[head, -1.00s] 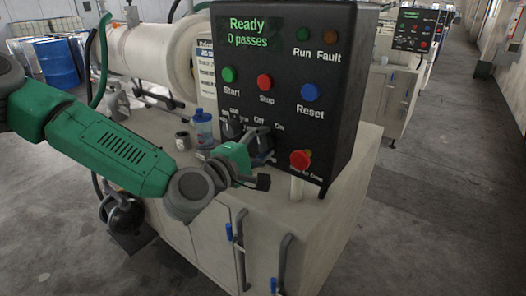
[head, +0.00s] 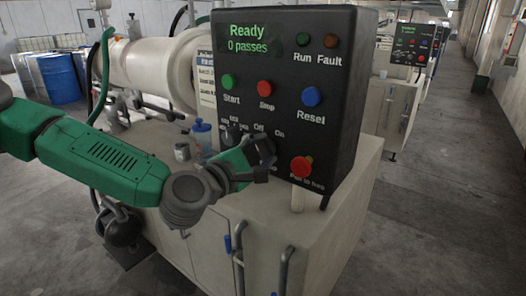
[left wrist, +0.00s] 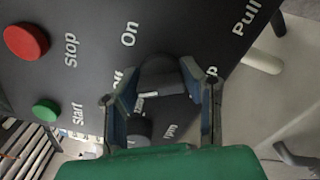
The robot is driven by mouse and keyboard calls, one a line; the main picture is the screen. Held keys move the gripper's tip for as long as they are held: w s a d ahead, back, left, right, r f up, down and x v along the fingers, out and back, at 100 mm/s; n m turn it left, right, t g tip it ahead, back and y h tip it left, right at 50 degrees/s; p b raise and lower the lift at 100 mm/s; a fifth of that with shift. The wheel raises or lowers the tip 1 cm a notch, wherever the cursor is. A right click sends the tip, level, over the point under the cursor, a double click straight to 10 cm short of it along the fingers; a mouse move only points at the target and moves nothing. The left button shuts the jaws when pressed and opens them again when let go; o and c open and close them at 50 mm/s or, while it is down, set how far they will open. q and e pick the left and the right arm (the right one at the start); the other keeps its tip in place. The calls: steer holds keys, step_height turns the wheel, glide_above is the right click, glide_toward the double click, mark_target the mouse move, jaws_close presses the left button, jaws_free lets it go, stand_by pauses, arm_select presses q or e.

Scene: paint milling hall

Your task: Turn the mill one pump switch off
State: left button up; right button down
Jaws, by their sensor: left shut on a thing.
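The mill's black control panel (head: 340,130) has dark rotary switches low on its face, under small Off and On words. In the left wrist view one black knob (left wrist: 160,72) sits between the fingers of my left gripper (left wrist: 161,84), which is shut on it. The knobs' small labels are partly hidden and too blurred to tell which is the mill one pump.
Green Start (head: 228,82), red Stop (head: 264,88) and blue Reset (head: 311,96) buttons are above the knobs. A red mushroom button (head: 301,167) is close right of my gripper. A blue bottle (head: 202,138) and a small can (head: 182,151) stand left on the cabinet top.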

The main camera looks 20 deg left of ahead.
arm_select(q)
steer(key=shift+s+f, duration=0.15)
steer(key=shift+f, duration=0.2)
steer(key=o, duration=1.1)
steer(key=shift+o, duration=0.4)
steer(key=shift+r, duration=0.2)
steer(key=v, duration=0.7)
steer(key=shift+a, duration=0.15)
